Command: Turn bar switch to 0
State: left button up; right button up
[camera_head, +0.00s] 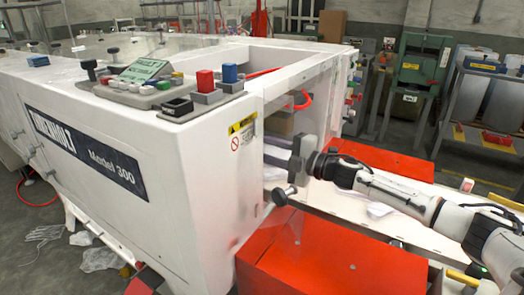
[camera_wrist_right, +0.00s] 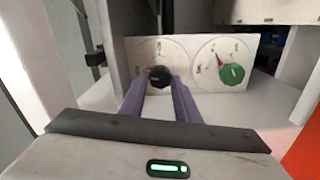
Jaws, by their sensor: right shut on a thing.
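In the right wrist view, a pale panel (camera_wrist_right: 198,48) carries two round dials with printed marks. The left dial has a black knob (camera_wrist_right: 160,74) with a small red mark near it. The right dial has a green knob (camera_wrist_right: 232,74) with a light bar on its face. My right gripper (camera_wrist_right: 160,84) is shut on the black knob, with its two purple fingers on either side of it. In the head view my right gripper (camera_head: 277,162) reaches into the white machine's opening, and the panel is hidden there. My left gripper is not in view.
The white machine (camera_head: 95,150) fills the left, with a button console (camera_head: 140,90) on top. Its side wall stands close left of my right gripper. Red boxes (camera_head: 330,262) lie below my right arm. A green machine (camera_head: 418,65) stands behind.

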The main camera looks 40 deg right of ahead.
jog(key=shift+f+n+b, duration=0.1)
jog(key=shift+n+b, duration=0.25)
jog(key=shift+n, duration=0.65)
jog(key=o, duration=1)
jog(key=shift+o, duration=0.2)
jog(key=shift+s, duration=0.1)
jog(key=v, duration=1)
jog(key=shift+b, duration=0.3)
